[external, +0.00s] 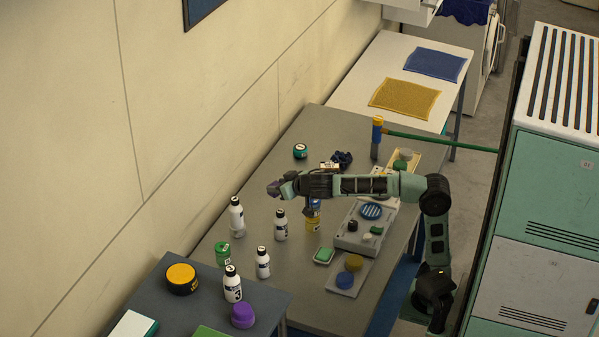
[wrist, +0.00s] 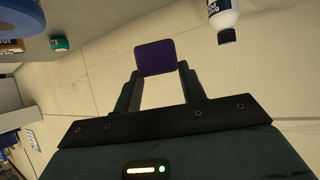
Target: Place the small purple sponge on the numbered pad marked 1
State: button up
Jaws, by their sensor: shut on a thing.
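The small purple sponge (wrist: 155,57) is between the two fingertips of my gripper (wrist: 159,73) in the wrist view, with its flat face showing. In the external view my gripper (external: 287,187) is shut on the sponge (external: 273,188) and holds it out to the left, above the grey table (external: 315,143). The sponge appears raised clear of the table. I cannot make out a pad marked 1 in either view; my arm hides part of the table.
A grey tray (external: 348,240) with small items lies to the right. A purple tub (external: 243,315) stands on the dark front table (external: 190,310). The wall is at the left.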

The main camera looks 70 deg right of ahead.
jog(key=w+d+m+h+p, duration=0.1)
jog(key=w+d, duration=0.2)
jog(key=d, duration=0.3)
jog(key=w+d+m+g+h+p, duration=0.1)
jog(key=w+d, duration=0.1)
jog(key=d, duration=0.3)
jog(key=w+d+m+p, duration=0.1)
jog(key=w+d, duration=0.2)
jog(key=d, duration=0.3)
jog(key=m+g+h+p, duration=0.1)
jog(key=m+g+h, duration=0.1)
send_over(303, 150)
notch_tip(303, 150, down, 6)
jog(key=shift+a+r, duration=0.1)
jog(key=shift+f+b, duration=0.8)
jog(key=shift+f, duration=1.45)
jog(key=shift+f, duration=0.2)
jog(key=o, duration=0.9)
jog(key=shift+o, duration=0.2)
jog(key=shift+r, duration=0.1)
